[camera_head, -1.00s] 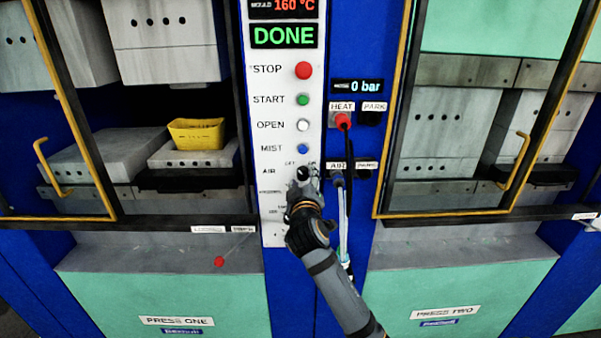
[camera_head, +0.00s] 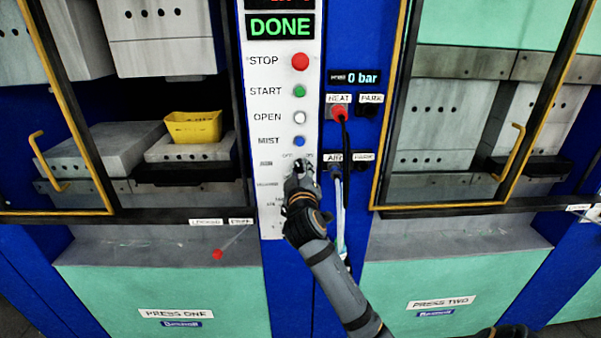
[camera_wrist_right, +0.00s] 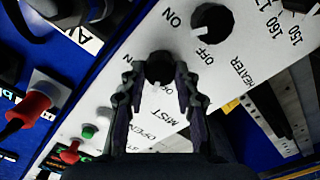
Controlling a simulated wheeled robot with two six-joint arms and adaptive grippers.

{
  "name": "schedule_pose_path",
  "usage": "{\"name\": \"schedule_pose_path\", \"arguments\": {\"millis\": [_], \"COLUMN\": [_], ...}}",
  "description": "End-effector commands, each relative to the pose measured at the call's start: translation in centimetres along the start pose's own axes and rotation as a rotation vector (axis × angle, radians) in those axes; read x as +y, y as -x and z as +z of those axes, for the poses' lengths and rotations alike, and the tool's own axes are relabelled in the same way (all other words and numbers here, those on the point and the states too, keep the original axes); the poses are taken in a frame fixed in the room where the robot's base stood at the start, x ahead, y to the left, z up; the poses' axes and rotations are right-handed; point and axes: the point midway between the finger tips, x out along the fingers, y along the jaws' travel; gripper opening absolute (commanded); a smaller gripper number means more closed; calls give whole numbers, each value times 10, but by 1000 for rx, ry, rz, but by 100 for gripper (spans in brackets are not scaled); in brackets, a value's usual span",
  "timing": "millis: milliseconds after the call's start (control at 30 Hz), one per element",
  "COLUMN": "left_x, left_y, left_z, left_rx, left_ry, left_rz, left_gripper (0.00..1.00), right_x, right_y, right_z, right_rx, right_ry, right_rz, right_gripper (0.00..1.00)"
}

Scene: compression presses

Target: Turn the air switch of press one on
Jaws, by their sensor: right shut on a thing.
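The air switch of press one is a black knob (camera_wrist_right: 160,66) on the white control panel (camera_head: 272,215). In the right wrist view it sits between the fingertips of my right gripper (camera_wrist_right: 160,78), which is shut on it. In the head view my right gripper (camera_head: 300,174) is at the panel below the blue MIST button (camera_head: 299,141) and hides the switch. I cannot tell which way the knob points. My left gripper is not in view.
A heater knob (camera_wrist_right: 213,20) is close beside the gripper. A red HEAT connector (camera_head: 339,112) with a black cable and a pale air hose (camera_head: 340,215) are just right of the panel. A yellow tray (camera_head: 194,127) stands in press one.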

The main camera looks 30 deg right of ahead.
Motion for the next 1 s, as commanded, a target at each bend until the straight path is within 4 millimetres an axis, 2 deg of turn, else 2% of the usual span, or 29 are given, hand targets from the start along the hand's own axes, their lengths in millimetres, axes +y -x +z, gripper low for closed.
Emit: {"name": "schedule_pose_path", "arguments": {"millis": [267,1000], "left_x": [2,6], "left_y": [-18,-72], "left_z": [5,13], "left_rx": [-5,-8], "left_ry": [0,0], "left_rz": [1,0], "left_gripper": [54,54], "right_x": [-2,-1], "right_y": [0,0], "right_z": [2,2], "right_rx": [1,3], "right_ry": [-167,-824], "right_rz": [2,2], "right_gripper": [0,0]}}
